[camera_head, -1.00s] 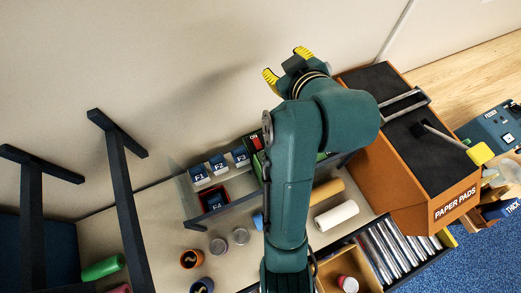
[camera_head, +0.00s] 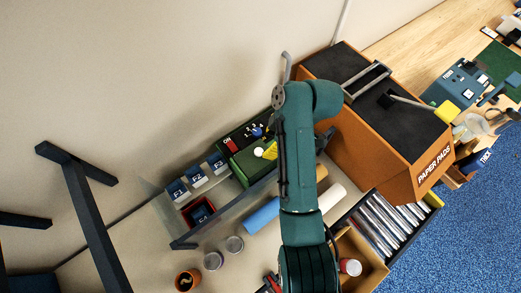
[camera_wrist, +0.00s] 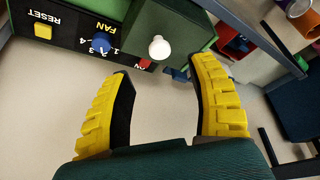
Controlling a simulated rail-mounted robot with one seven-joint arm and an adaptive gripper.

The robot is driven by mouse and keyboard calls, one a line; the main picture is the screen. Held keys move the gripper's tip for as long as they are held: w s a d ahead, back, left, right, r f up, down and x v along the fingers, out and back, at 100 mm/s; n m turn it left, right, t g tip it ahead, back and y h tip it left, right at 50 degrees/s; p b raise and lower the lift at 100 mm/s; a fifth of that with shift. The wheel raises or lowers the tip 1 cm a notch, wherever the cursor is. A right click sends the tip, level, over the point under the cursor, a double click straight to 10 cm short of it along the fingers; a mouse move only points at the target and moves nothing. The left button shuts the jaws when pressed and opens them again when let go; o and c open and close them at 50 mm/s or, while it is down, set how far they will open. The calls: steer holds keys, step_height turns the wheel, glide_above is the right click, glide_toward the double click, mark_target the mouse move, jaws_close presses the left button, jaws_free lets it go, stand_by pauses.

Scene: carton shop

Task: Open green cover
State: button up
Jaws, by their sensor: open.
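The green cover (camera_head: 246,167) is a box-shaped lid with a white knob (camera_head: 258,152), in front of the dark control panel (camera_head: 233,137) in the head view. It looks shut. In the wrist view the green cover (camera_wrist: 180,22) is at the top, with its white knob (camera_wrist: 159,48) facing me. My gripper (camera_wrist: 162,68) is open and empty. Its yellow-padded fingers point toward the cover, with the knob between and slightly beyond the tips. I cannot tell whether they touch anything. In the head view my arm hides most of the gripper.
The panel carries a red ON switch (camera_head: 230,146), a blue fan dial (camera_head: 256,131) and a yellow reset button (camera_wrist: 43,31). Blue-labelled blocks (camera_head: 197,177) stand left of the cover. A metal rail (camera_head: 222,212) runs in front. The paper-pads box (camera_head: 335,125) stands right.

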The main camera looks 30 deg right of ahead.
mark_target(260, 151)
steer(key=p+x, duration=0.1)
steer(key=x, duration=0.6)
steer(key=shift+w+a+f, duration=0.15)
steer(key=shift+f, duration=0.05)
jaws_close()
